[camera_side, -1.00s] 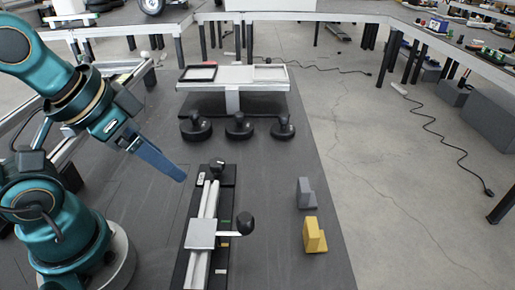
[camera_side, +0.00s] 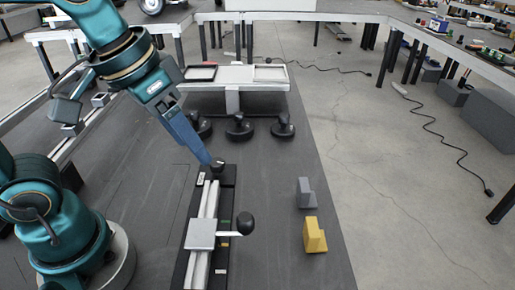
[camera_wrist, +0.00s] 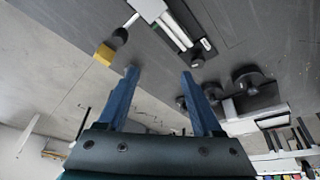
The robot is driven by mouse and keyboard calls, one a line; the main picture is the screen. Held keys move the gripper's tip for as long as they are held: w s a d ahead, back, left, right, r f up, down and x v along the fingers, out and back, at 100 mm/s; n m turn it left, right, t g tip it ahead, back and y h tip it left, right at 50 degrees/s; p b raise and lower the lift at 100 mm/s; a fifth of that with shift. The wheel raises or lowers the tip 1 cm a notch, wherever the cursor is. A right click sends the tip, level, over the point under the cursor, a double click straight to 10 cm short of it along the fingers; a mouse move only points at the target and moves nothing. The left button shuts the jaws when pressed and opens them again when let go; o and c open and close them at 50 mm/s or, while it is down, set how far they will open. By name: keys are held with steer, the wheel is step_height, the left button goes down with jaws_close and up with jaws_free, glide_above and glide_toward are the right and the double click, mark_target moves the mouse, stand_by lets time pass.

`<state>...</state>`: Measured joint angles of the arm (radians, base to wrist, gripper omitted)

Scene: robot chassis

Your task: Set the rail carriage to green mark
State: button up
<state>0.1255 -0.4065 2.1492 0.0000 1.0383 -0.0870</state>
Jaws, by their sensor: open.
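The rail carriage (camera_side: 202,234) is a silver square block on the pale rail (camera_side: 209,200), with a side bar ending in a black knob (camera_side: 245,223). The green mark (camera_side: 226,221) is a small strip beside the rail, level with the carriage's far edge. The side bar lies between the green mark and an orange mark (camera_side: 225,244). My gripper (camera_side: 213,162) hangs near the rail's far end, away from the carriage. In the wrist view its two blue fingers (camera_wrist: 158,72) are apart with nothing between them; the carriage (camera_wrist: 148,8) shows at the top edge.
A black knob (camera_side: 217,165) stands at the rail's far end, close to my fingertips. Yellow (camera_side: 314,236) and grey (camera_side: 305,193) blocks stand right of the rail. Several black round-based knobs (camera_side: 240,128) stand beyond it. The mat between the rail and blocks is mostly clear.

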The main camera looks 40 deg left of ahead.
steer(key=w+d+f+m+g, duration=0.2)
steer(key=w+d, duration=0.1)
steer(key=d, duration=0.2)
steer(key=m+g, duration=0.1)
steer(key=g, duration=0.1)
glide_above(245, 217)
steer(key=shift+y, duration=0.3)
steer(key=f, duration=0.4)
steer(key=shift+w+a+f, duration=0.15)
steer(key=shift+w+f, duration=0.05)
steer(key=shift+f, duration=0.1)
steer(key=shift+s+f, duration=0.15)
steer(key=shift+f, duration=2.55)
jaws_close()
